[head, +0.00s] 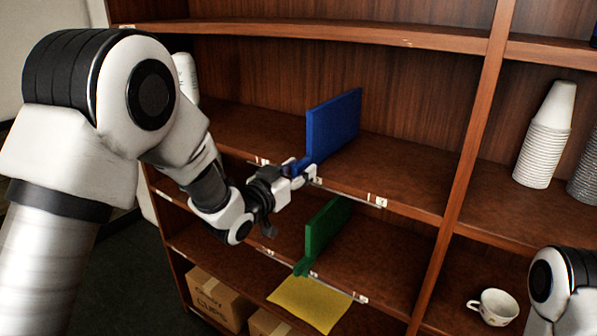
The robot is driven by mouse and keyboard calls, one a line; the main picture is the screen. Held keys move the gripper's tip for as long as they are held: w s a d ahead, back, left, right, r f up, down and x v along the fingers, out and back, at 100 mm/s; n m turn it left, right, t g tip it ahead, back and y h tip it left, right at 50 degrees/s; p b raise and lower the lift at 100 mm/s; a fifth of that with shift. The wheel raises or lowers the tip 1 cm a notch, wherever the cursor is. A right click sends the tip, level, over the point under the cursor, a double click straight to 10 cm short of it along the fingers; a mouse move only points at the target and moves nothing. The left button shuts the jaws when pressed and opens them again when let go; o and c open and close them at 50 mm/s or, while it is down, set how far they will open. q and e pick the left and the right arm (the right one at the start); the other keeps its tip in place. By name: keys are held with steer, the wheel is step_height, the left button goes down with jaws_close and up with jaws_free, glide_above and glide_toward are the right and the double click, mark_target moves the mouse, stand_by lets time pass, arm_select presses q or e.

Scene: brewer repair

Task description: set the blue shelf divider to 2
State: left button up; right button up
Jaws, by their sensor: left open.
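The blue shelf divider (333,127) stands upright on the middle shelf, its front end at the shelf edge. My left gripper (303,172) is at the lower front of the divider, on its left side, by the rail. It is open; the picture does not clearly show whether its fingers touch the divider. A rail with small white labels runs along this shelf edge; one label (381,202) shows toward the right end, but its figure is too small to read. Part of my right arm shows at the lower right; its gripper is out of view.
A green divider (325,228) stands on the shelf below, with a yellow sheet (310,303) under its front. A cardboard box (217,298) sits on the bottom shelf. Stacked white cups (545,140) and a mug (494,307) are right of the wooden upright (466,170).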

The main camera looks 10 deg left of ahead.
arm_select(q)
steer(key=shift+d, duration=0.2)
steer(key=shift+s+a, duration=0.3)
steer(key=shift+s, duration=0.2)
steer(key=v, duration=1.1)
steer(key=shift+d, duration=0.15)
